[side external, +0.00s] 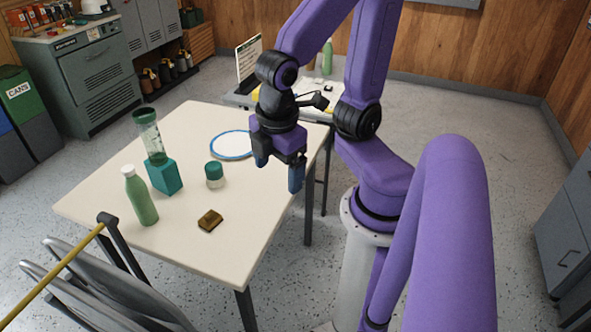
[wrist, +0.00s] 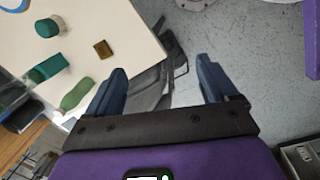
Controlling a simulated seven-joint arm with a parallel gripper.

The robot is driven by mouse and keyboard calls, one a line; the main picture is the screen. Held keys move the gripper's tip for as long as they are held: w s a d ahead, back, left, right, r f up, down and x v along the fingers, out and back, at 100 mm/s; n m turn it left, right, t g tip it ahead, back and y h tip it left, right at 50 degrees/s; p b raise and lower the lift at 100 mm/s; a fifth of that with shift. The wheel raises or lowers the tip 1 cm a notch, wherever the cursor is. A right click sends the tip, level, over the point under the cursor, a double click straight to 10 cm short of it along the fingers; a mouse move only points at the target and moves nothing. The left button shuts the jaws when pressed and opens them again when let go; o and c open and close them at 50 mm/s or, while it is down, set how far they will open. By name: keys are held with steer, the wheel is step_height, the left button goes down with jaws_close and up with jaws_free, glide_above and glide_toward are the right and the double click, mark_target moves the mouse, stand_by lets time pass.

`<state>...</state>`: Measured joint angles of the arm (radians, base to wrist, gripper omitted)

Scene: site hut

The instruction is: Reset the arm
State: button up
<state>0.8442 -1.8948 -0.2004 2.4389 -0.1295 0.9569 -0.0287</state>
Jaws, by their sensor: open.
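My gripper (side external: 277,177) hangs above the right edge of the white table, its two blue fingers apart and nothing between them. In the wrist view my gripper (wrist: 163,90) also shows open, with floor and part of a grey chair beyond the fingers. My purple arm arches over from its base at the right of the table. No object touches the fingers.
The table (side external: 245,235) holds a green bottle (side external: 140,196), a clear tumbler with a teal lid (side external: 150,140) on or behind a teal block (side external: 165,177), a teal-lidded jar (side external: 215,175), a brown block (side external: 210,221) and a blue-rimmed plate (side external: 232,145). Folding chairs (side external: 100,290) stand in front.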

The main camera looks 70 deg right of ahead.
steer(key=s, duration=0.1)
steer(key=s+y, duration=0.1)
steer(key=s, duration=0.1)
steer(key=shift+s+a+r+m+g+y, duration=0.1)
steer(key=shift+s+r+m+g+y, duration=0.1)
steer(key=shift+s+m+g+y, duration=0.1)
